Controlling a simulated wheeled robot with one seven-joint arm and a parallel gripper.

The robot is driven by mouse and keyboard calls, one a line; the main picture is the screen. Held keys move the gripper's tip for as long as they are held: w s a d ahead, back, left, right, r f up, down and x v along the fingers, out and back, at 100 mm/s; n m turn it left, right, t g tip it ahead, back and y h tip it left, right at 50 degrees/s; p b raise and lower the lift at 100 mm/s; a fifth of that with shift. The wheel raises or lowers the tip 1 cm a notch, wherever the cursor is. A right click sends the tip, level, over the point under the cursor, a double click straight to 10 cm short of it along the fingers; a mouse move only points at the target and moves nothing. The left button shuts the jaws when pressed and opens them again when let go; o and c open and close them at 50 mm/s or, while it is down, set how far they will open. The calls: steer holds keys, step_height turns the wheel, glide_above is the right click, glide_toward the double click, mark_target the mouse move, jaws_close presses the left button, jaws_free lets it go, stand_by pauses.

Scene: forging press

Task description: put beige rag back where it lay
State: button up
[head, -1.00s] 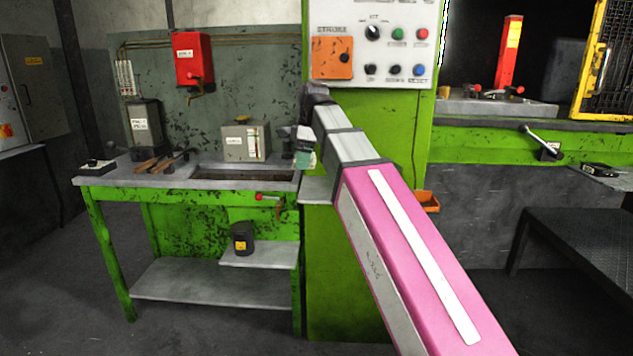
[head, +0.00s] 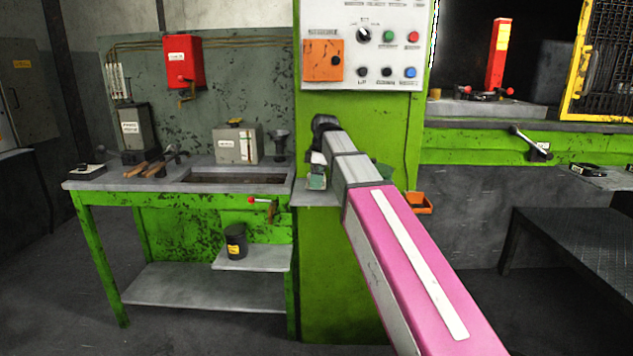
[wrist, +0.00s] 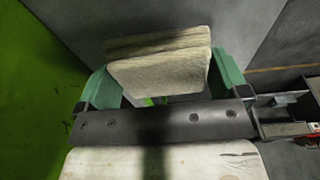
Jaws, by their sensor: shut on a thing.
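The beige rag (wrist: 158,72) shows in the wrist view as a thick folded pad with stacked layers. It sits between the two green fingers of my gripper (wrist: 165,84), which is shut on it. In the head view my gripper (head: 317,181) is at the front of the green press column, just over or at a small grey shelf (head: 312,199). The rag cannot be made out in the head view. I cannot tell whether the rag touches the shelf.
A grey-topped workbench (head: 215,188) with tools and a sunken tray stands to the left. An orange bin (head: 420,203) hangs on the column to the right of my arm. The control panel (head: 363,45) is above. A dark table (head: 570,240) stands at the right.

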steer(key=shift+f, duration=0.65)
steer(key=o, duration=0.5)
steer(key=shift+f, duration=0.1)
steer(key=r, duration=0.4)
steer(key=d+r, duration=0.1)
steer(key=r, duration=0.1)
steer(key=shift+r, duration=0.85)
steer(key=shift+s, duration=0.15)
